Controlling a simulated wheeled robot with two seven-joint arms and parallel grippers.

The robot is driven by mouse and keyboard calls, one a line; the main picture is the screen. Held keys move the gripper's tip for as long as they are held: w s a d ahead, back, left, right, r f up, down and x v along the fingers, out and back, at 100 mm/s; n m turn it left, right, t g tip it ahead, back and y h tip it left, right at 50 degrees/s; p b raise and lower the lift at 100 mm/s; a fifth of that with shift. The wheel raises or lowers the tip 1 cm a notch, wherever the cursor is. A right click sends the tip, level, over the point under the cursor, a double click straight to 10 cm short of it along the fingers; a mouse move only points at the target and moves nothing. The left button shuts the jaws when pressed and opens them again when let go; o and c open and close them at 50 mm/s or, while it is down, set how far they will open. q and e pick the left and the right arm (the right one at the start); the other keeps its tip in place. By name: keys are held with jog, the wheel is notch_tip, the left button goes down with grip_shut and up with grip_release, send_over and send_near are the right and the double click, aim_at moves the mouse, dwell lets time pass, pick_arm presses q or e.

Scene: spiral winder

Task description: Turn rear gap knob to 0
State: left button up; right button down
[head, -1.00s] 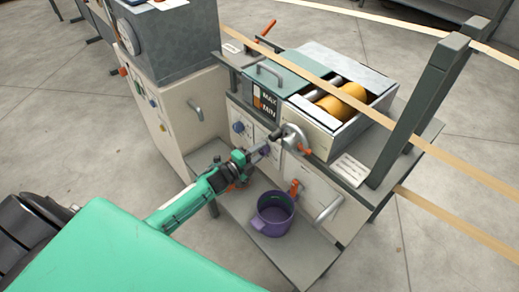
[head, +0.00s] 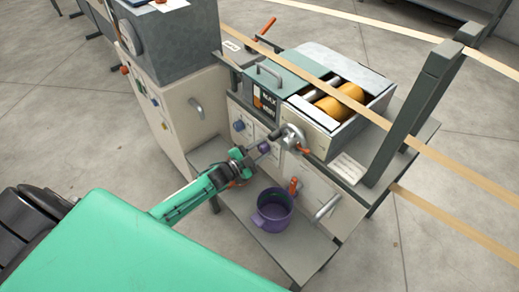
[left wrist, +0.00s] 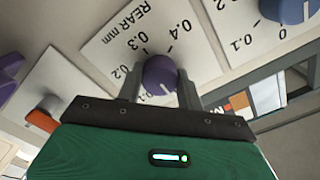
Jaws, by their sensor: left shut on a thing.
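The rear gap knob (left wrist: 160,74) is a round purple knob on a white dial plate (left wrist: 122,48) marked "REAR mm" with numbers from about 0.1 to 0.4. My left gripper (left wrist: 160,85) is shut on it, one finger on each side, in the left wrist view. A pale pointer line shows on the knob, but the number it points at is unclear, and the gripper hides the dial's lower part. In the head view my left gripper (head: 258,150) reaches the machine's front panel at the purple knob. My right gripper is not in view.
A blue knob (left wrist: 288,8) sits on a neighbouring dial plate. A metal handwheel (head: 292,137) juts out just right of my gripper. A purple pot (head: 273,210) stands on the shelf below, with an orange-handled valve (head: 294,186) above it.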

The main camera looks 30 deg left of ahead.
pick_arm(q)
jog(key=shift+f, duration=0.1)
dwell(0.4)
jog(key=o, duration=1)
jog(key=v, duration=1.4)
jog(key=shift+w, duration=0.1)
